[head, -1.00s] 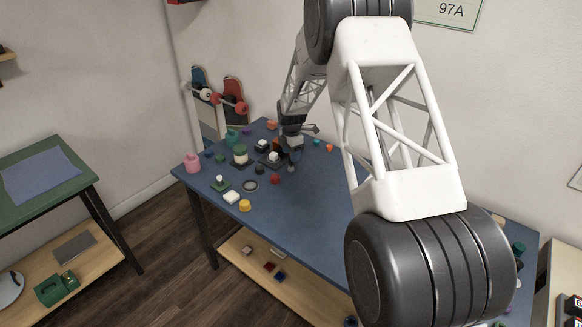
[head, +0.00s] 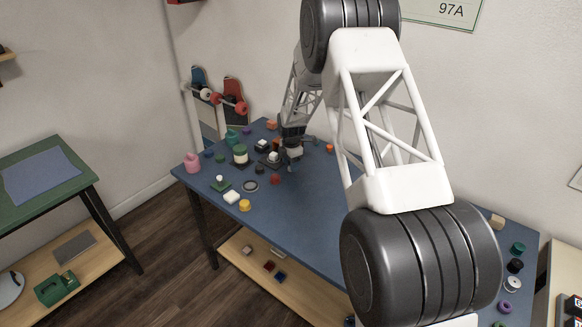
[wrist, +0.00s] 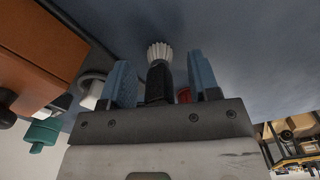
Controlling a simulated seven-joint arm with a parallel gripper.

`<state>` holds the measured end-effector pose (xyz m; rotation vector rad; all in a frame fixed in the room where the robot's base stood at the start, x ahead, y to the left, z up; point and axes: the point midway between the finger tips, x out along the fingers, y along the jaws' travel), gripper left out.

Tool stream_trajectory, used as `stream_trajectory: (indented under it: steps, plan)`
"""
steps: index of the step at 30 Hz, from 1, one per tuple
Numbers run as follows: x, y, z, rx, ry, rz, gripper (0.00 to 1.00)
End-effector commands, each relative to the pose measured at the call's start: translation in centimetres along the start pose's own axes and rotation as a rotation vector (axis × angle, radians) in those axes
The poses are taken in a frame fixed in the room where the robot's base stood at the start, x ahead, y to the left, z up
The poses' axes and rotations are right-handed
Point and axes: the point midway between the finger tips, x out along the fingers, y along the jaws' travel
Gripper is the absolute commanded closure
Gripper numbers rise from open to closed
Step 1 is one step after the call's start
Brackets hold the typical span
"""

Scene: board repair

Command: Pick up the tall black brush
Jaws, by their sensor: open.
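The tall black brush (wrist: 158,85) shows in the wrist view, with a dark handle and pale bristles (wrist: 159,50) at its end. My gripper (wrist: 163,75) is open, with one blue finger on each side of the brush. A gap shows between the brush and the right finger; the left finger is closer, and I cannot tell whether it touches. In the head view my gripper (head: 291,166) is low over the far left part of the blue table (head: 315,205). I cannot make out the brush there.
An orange block (wrist: 40,40), a white cylinder (wrist: 92,94) and a teal piece (wrist: 42,133) are left of my fingers in the wrist view. A red piece (head: 275,180) lies near my gripper. Several small parts crowd the table's left end. The table's middle looks clear.

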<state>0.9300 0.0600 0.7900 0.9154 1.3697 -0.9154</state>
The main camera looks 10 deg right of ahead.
Motion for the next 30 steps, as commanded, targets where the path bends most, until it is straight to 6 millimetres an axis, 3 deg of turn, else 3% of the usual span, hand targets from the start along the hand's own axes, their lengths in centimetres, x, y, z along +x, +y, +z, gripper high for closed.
stream_trajectory:
  steps: [4,14,30]
  plan:
    - [0.0,0.0,0.0,0.000,0.000,0.000,0.47]
    - [0.0,0.0,0.0,0.000,0.000,0.000,0.98]
    - [-1.2,0.0,0.0,0.000,-0.001,0.002,0.98]
